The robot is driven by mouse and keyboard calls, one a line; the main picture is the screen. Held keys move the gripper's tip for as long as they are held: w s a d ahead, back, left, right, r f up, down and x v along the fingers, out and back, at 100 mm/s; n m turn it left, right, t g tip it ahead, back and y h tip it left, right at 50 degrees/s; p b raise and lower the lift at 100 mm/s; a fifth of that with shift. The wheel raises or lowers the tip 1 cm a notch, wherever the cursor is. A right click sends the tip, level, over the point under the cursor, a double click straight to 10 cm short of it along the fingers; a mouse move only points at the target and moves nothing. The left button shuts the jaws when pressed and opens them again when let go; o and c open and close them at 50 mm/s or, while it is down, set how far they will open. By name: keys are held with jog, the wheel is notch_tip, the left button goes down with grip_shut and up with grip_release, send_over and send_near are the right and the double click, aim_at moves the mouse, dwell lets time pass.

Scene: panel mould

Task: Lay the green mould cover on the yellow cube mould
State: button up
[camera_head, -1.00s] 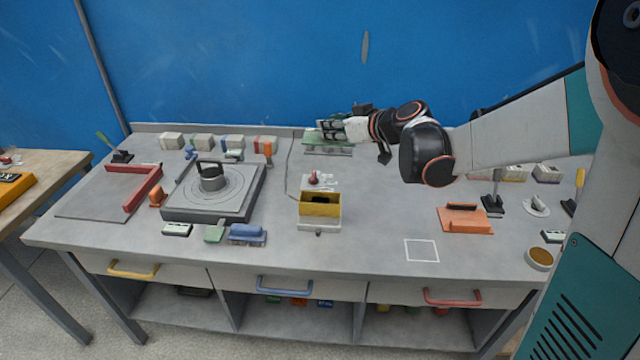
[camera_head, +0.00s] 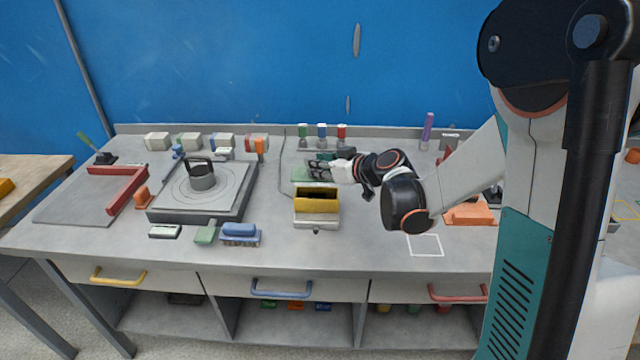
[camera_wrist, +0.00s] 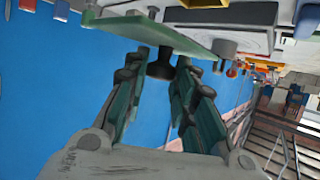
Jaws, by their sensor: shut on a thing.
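The yellow cube mould (camera_head: 317,205) stands on the bench near the middle, open at the top, in a pale base. The green mould cover (camera_head: 302,175) is just behind it in the head view, held up by my gripper (camera_head: 322,168). In the wrist view the green cover (camera_wrist: 160,32) shows as a thin plate seen from below or edge-on. Its dark knob (camera_wrist: 160,66) is between the fingers of my gripper (camera_wrist: 163,62), which are shut on it. The cover is apart from the mould; the exact height between them cannot be told.
A grey round-plated device (camera_head: 205,185) stands left of the mould. A blue brush (camera_head: 240,232) and a green scraper (camera_head: 206,233) lie at the front left. An orange float (camera_head: 468,213) lies to the right. Coloured bottles (camera_head: 322,133) stand at the back. A white outlined square (camera_head: 425,245) is empty.

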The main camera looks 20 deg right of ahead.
aim_at(324, 179)
jog(key=shift+f+b, duration=0.8)
jog(key=shift+f, duration=1.4)
jog(key=shift+f+b, duration=0.45)
jog(key=shift+f, duration=0.05)
jog(key=shift+f, duration=0.15)
jog(key=o, duration=1.1)
jog(key=shift+c, duration=0.2)
jog(key=shift+r+p, duration=0.5)
jog(key=shift+r, duration=0.15)
jog(key=p+v, duration=0.3)
jog(key=v, duration=0.9)
jog(key=shift+d, duration=0.1)
